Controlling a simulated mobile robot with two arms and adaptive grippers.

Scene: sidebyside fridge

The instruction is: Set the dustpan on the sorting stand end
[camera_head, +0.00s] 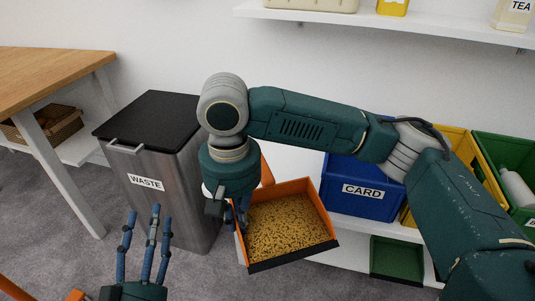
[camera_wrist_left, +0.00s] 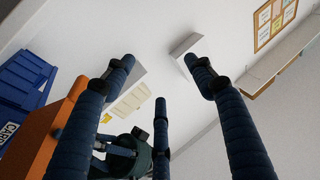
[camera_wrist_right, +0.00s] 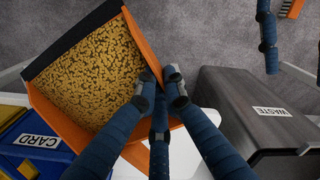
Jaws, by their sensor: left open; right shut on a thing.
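The orange dustpan (camera_head: 288,226) with a dark front lip is full of yellow-brown granules. My right gripper (camera_head: 238,212) is shut on its rear edge. In the right wrist view the fingers (camera_wrist_right: 162,92) close at the side of the dustpan (camera_wrist_right: 95,75). The dustpan hangs in front of the white sorting stand (camera_head: 350,230), overlapping its left end in the head view; I cannot tell whether it touches it. My left gripper (camera_head: 143,240) is open and empty, low at the left. Its spread fingers also show in the left wrist view (camera_wrist_left: 160,90).
A steel WASTE bin (camera_head: 165,170) with a black lid stands left of the dustpan. The blue CARD bin (camera_head: 362,187), a yellow bin (camera_head: 455,143) and a green bin (camera_head: 505,160) stand on the stand. A wooden table (camera_head: 50,75) is at far left.

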